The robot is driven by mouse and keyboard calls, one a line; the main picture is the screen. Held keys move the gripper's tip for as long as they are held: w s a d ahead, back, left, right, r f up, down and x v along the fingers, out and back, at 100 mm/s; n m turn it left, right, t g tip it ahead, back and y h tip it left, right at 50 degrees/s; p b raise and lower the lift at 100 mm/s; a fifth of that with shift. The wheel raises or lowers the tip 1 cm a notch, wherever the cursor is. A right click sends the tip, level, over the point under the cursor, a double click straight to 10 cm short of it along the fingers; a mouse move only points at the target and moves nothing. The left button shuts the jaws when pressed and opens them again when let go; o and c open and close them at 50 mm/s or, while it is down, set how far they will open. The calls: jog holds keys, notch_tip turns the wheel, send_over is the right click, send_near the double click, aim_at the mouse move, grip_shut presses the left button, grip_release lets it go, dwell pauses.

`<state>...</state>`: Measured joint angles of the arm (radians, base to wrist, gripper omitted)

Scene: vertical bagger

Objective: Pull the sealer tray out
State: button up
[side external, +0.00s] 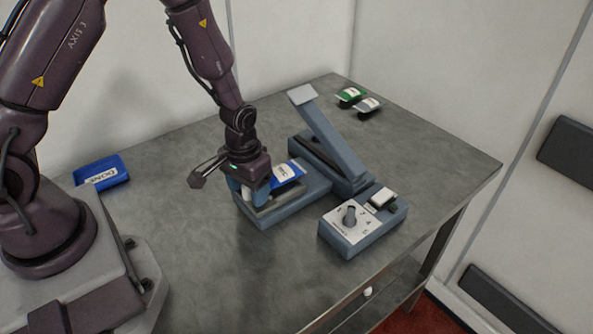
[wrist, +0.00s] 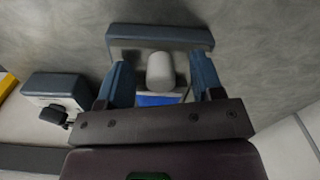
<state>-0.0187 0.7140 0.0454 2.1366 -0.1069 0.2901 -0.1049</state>
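The blue-grey sealer tray (side external: 292,208) sits on the table in front of the sealer, whose long arm (side external: 331,135) is raised. A blue packet with a white label (side external: 288,171) lies on the tray; a little of its blue shows in the wrist view (wrist: 157,99). A pale rounded knob (wrist: 160,70) stands near the tray's end bar (wrist: 160,35). My gripper (wrist: 162,78) is down at this end, open, with one blue finger on each side of the knob. Gaps show on both sides. In the side view my gripper (side external: 248,190) hides part of the tray's end.
A control box (side external: 343,238) with a dial and a white-topped switch stands right of the tray. The table left and front of the tray is clear.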

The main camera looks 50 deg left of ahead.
jog(key=shift+r, duration=2.5)
notch_tip(320, 180, up, 13)
jog(key=s+d+r+m+t, duration=0.2)
jog(key=s+r+t, duration=0.3)
jog(key=s+r, duration=0.6)
jog(key=shift+s+r+m, duration=0.3)
jog(key=shift+s+m, duration=0.2)
jog(key=shift+s, duration=0.6)
